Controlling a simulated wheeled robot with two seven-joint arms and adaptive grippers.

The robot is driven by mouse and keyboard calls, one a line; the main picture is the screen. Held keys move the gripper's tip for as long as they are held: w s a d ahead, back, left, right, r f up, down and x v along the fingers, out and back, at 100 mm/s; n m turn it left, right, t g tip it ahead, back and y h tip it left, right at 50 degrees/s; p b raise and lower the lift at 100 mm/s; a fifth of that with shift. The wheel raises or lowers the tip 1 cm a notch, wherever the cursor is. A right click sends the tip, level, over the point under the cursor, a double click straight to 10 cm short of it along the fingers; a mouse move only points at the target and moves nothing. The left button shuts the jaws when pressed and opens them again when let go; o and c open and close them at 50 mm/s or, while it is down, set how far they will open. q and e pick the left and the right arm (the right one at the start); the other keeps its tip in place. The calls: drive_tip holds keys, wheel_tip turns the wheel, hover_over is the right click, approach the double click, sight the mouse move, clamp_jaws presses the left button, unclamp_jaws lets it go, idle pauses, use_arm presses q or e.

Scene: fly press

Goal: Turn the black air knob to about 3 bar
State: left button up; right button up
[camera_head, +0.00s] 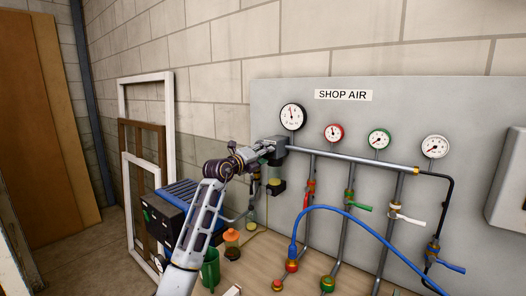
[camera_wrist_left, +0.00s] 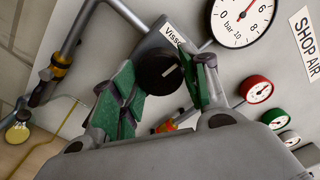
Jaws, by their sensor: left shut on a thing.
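The black air knob (camera_wrist_left: 158,72) has a pale mark line on its face and sits on the grey regulator body, which has a "Visso..." label. In the left wrist view the green-padded fingers of my left gripper (camera_wrist_left: 163,88) are on both sides of the knob, shut on it. In the head view my left gripper (camera_head: 262,150) reaches the regulator and hides the knob. The large white bar gauge (camera_head: 292,117) stands above it; its needle points nearly straight up, slightly left. The same gauge (camera_wrist_left: 240,20) is cut off in the left wrist view. My right gripper is out of view.
A grey panel (camera_head: 400,105) carries a red gauge (camera_head: 334,133), a green gauge (camera_head: 379,139) and a white gauge (camera_head: 435,147) along a horizontal pipe. A blue hose (camera_head: 345,213) arches in front. A blue-topped box (camera_head: 185,205) and a green cup (camera_head: 211,268) stand near my left arm.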

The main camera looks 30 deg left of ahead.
use_arm(q)
drive_tip(key=shift+n+p, duration=0.45)
drive_tip(key=shift+n, duration=0.25)
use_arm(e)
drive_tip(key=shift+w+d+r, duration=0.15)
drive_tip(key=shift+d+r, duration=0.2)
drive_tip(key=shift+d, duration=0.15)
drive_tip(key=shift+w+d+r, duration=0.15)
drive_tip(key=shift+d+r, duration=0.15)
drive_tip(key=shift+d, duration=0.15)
use_arm(q)
drive_tip(key=o, duration=0.9)
drive_tip(key=shift+a, duration=0.1)
drive_tip(key=shift+o, duration=0.6)
drive_tip(key=s, duration=1.2)
drive_tip(key=shift+a, duration=0.45)
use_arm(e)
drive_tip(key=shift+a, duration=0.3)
use_arm(q)
drive_tip(key=shift+s+f, duration=0.1)
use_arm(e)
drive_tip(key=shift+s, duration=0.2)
